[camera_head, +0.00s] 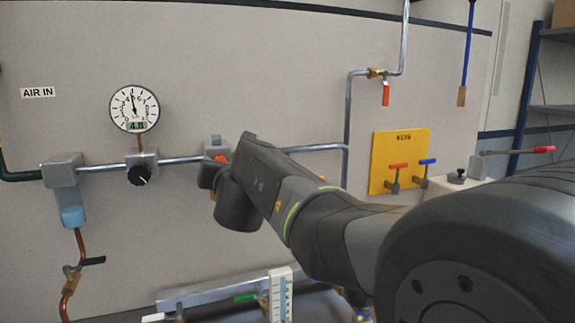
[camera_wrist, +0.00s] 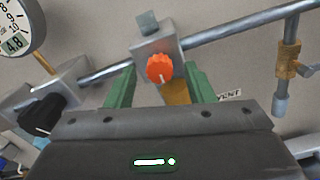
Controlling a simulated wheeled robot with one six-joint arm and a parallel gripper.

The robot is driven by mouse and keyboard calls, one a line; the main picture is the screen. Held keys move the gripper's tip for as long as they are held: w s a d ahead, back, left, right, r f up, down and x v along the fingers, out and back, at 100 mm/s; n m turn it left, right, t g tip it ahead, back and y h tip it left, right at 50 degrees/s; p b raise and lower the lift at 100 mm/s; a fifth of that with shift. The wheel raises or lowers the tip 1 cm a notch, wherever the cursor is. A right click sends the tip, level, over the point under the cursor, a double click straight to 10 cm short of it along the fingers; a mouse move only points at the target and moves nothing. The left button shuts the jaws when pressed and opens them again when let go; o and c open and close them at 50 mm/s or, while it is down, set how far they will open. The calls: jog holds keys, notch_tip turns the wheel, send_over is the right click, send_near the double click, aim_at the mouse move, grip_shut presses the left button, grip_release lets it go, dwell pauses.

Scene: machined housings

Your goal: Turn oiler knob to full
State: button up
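The oiler is a grey block (camera_wrist: 150,38) on the pipe, with an orange-red knob (camera_wrist: 160,68) on its front and an amber part (camera_wrist: 176,92) below. A pale mark on the knob points down in the wrist view. My gripper (camera_wrist: 158,78) is open, its green fingers apart to the left and right of the knob. I cannot tell whether either finger touches it. In the head view, the oiler block (camera_head: 216,142) and a sliver of the orange knob (camera_head: 221,157) show behind my gripper (camera_head: 208,178); the rest is hidden by my arm.
Left along the pipe are a black knob (camera_head: 139,175), a gauge (camera_head: 134,108) reading 4.8, and a grey unit with a blue bowl (camera_head: 72,217). To the right are a vertical pipe (camera_head: 347,125), a red-handled valve (camera_head: 386,95) and a yellow KEYS board (camera_head: 410,148).

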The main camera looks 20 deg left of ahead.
jog(key=p+v, duration=0.3)
jog(key=v, duration=1)
jog(key=shift+s+d+p, duration=0.25)
jog(key=shift+s+p, duration=0.05)
jog(key=shift+w+a, duration=0.1)
jog(key=b+x, duration=0.3)
jog(key=x, duration=1)
jog(key=shift+w+a+b, duration=0.15)
jog(key=shift+w+b, duration=0.05)
jog(key=shift+b, duration=0.1)
